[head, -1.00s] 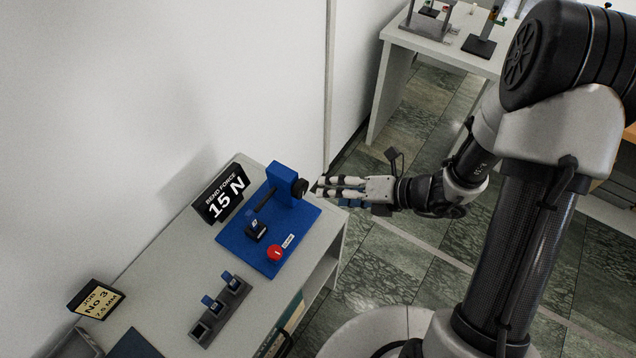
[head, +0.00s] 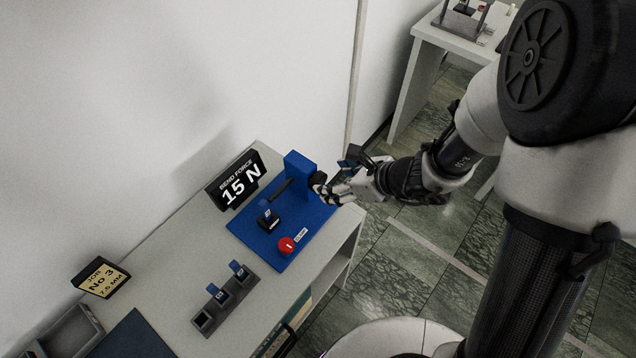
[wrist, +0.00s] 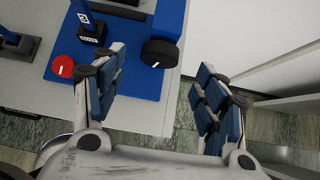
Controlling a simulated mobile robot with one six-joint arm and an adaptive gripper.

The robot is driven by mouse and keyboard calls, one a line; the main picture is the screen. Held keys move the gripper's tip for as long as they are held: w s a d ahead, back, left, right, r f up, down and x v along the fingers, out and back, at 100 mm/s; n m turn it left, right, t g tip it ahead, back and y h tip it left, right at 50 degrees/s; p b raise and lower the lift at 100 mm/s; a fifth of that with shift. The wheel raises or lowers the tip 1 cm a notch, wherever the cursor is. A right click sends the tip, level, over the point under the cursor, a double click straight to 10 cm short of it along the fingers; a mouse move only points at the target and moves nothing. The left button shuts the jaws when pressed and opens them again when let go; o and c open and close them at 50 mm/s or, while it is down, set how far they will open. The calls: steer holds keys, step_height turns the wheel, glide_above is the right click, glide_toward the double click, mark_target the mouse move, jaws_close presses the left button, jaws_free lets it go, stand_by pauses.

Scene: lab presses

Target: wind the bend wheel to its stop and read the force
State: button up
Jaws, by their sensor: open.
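The blue bend press (head: 298,178) stands on the bench. Its black bend wheel (wrist: 160,53) has a white mark on its face. In the wrist view the wheel lies ahead of the gap between the fingers, apart from both. The force display (head: 236,180) reads BEND FORCE 15 N. A small blue-topped specimen (head: 268,216) stands in a black holder on the blue base. A red knob (head: 286,245) sits at the base's front. My gripper (wrist: 163,95) is open and empty.
A grey rack (head: 226,299) with blue-tagged pieces stands nearer on the bench. A job card (head: 101,278) reads No 3, 7.5 mm. A tray (head: 72,335) and dark mat (head: 137,338) lie at lower left. Another table (head: 463,32) stands behind. The wall borders the bench.

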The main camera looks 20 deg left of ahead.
mark_target(321, 180)
steer(key=b+x, duration=0.1)
steer(key=x, duration=0.7)
steer(key=shift+w+a+f+b, duration=0.1)
steer(key=shift+f+b, duration=0.05)
steer(key=shift+b, duration=0.25)
steer(key=c, duration=1.1)
steer(key=shift+p, duration=0.4)
